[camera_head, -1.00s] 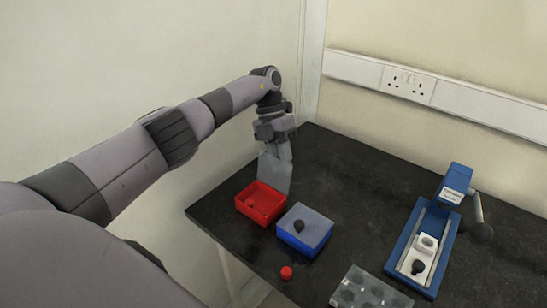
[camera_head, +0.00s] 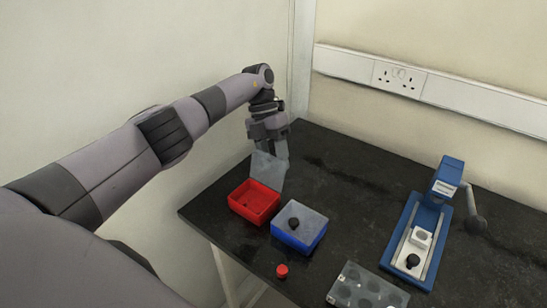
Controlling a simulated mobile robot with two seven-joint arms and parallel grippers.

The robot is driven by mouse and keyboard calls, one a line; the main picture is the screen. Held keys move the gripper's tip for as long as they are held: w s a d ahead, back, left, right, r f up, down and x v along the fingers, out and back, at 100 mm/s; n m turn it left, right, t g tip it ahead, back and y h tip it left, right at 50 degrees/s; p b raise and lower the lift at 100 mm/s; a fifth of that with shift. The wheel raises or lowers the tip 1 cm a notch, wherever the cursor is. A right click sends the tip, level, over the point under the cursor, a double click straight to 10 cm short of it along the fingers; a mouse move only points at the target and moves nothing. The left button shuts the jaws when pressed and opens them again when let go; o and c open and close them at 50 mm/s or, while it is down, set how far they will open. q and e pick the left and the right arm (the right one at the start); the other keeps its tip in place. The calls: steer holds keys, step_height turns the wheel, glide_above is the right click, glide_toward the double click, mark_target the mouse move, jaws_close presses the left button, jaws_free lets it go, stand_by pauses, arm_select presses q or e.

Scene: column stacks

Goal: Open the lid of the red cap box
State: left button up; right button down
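The red cap box (camera_head: 255,205) stands near the left edge of the black table. Its translucent lid (camera_head: 267,171) stands raised at the box's back side, and the red inside shows. My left gripper (camera_head: 276,152) points down right behind the lid, and its fingertips are partly hidden by it. I cannot tell whether the fingers are open or touch the lid. My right gripper is not in view.
A blue box (camera_head: 299,226) with a closed translucent lid and a black knob stands right of the red box. A red cap (camera_head: 282,271) lies in front. A clear tray (camera_head: 366,289) and a blue press (camera_head: 428,233) stand to the right. The table's back middle is clear.

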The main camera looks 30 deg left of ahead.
arm_select(q)
step_height(320, 180, up, 14)
step_height(320, 180, up, 6)
steer(key=p, duration=0.3)
glide_above(274, 154)
steer(key=shift+s, duration=0.1)
steer(key=shift+f, duration=0.1)
stand_by(0.4)
